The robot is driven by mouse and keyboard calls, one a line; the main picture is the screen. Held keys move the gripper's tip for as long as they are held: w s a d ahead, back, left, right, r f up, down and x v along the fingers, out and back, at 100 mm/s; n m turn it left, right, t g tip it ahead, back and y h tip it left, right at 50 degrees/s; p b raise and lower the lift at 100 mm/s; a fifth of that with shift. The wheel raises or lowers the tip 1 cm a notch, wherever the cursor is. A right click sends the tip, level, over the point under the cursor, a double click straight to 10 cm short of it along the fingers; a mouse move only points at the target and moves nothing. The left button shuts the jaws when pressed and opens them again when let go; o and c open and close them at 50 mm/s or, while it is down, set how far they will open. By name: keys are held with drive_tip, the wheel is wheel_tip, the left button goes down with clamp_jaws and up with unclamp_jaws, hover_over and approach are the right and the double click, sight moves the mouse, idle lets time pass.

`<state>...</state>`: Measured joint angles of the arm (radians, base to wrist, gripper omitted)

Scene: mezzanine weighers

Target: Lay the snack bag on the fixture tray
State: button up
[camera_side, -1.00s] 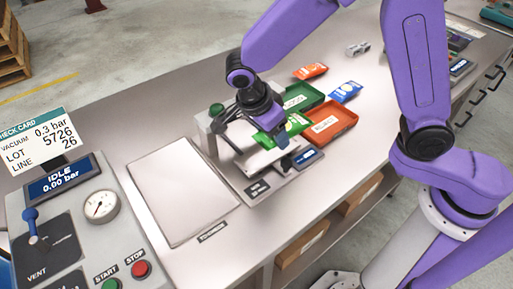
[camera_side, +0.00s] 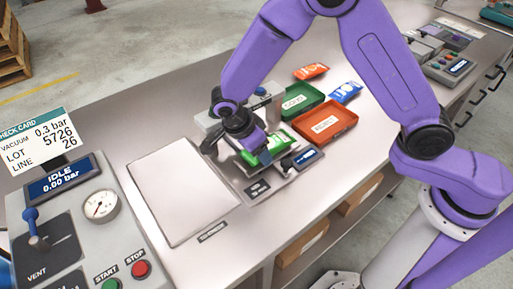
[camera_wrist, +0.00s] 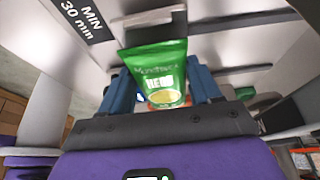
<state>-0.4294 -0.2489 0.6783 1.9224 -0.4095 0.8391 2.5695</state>
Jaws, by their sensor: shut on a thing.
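The green snack bag (camera_side: 250,158) is held in my gripper (camera_side: 256,148), low over a grey metal fixture (camera_side: 228,171) in the middle of the bench. In the wrist view the bag (camera_wrist: 160,72) stands between the two blue fingers (camera_wrist: 162,88), its printed front facing the camera. My gripper is shut on it. I cannot tell whether the bag touches the fixture. My gripper and the bag hide part of the fixture.
A green bin (camera_side: 303,92) and an orange-red bin (camera_side: 337,116) marked REJECT stand right of my gripper. Orange (camera_side: 311,71) and blue (camera_side: 346,92) bags lie behind them. A wide pale plate (camera_side: 180,190) on the left is bare. A control panel (camera_side: 75,235) stands front left.

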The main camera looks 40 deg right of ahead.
drive_tip(key=shift+f, duration=0.1)
drive_tip(key=o, duration=1)
drive_tip(key=shift+o, duration=0.2)
drive_tip(key=v, duration=1.2)
